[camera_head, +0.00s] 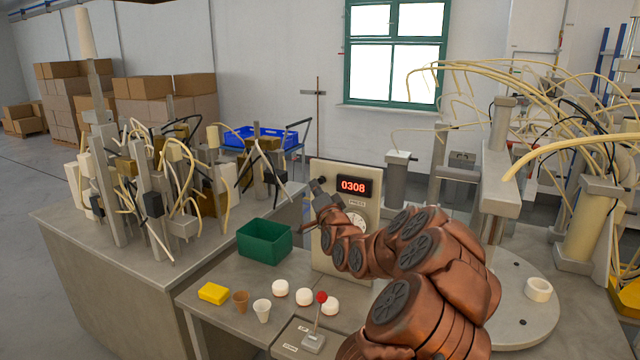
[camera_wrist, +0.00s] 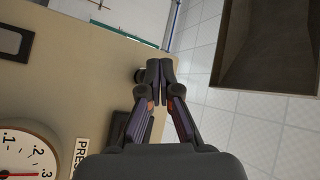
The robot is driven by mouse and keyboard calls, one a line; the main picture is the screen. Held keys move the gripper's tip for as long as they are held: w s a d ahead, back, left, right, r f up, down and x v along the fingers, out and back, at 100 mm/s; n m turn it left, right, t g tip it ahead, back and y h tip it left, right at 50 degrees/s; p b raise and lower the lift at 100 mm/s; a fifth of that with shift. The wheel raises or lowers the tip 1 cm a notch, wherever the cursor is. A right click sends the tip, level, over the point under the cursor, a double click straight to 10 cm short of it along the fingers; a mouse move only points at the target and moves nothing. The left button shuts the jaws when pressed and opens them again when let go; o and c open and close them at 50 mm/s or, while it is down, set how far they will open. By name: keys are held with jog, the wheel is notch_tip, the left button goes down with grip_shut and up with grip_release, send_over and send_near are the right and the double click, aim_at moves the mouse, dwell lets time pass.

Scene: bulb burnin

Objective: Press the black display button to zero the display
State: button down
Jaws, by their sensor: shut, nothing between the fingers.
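The display panel (camera_head: 345,177) is a beige upright box on the bench. Its red display (camera_head: 353,187) reads 0308, with a round gauge below. The gauge (camera_wrist: 25,155) also shows at the lower left of the wrist view. My gripper (camera_wrist: 161,72) is shut and empty, its fingertips together in front of the panel's edge. A small dark round knob, probably the black display button (camera_wrist: 139,75), shows just left of the fingertips, partly hidden by them. I cannot tell whether they touch.
A green bin (camera_head: 264,242), a yellow block (camera_head: 213,293), small cups and several white round pieces stand on the bench. A red-topped lever (camera_head: 321,297) stands in front of the panel. Cabled fixtures crowd the left table.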

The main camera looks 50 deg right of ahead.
jog(key=shift+w+d+b, duration=0.2)
jog(key=shift+d+b, duration=0.35)
jog(key=shift+d, duration=0.2)
dwell(1.0)
jog(key=shift+a, duration=0.1)
jog(key=shift+s+a+b, duration=0.25)
jog(key=shift+a+b, duration=0.5)
jog(key=shift+b, duration=0.15)
jog(key=shift+a, duration=0.1)
jog(key=shift+s+a+b, duration=0.25)
jog(key=shift+a+b, duration=0.25)
jog(key=shift+a, duration=0.25)
jog(key=shift+s+a+b, duration=0.25)
jog(key=shift+a+b, duration=0.25)
jog(key=shift+a, duration=0.3)
jog(key=shift+s+a+b, duration=0.25)
jog(key=shift+a+b, duration=0.25)
jog(key=shift+a, duration=0.25)
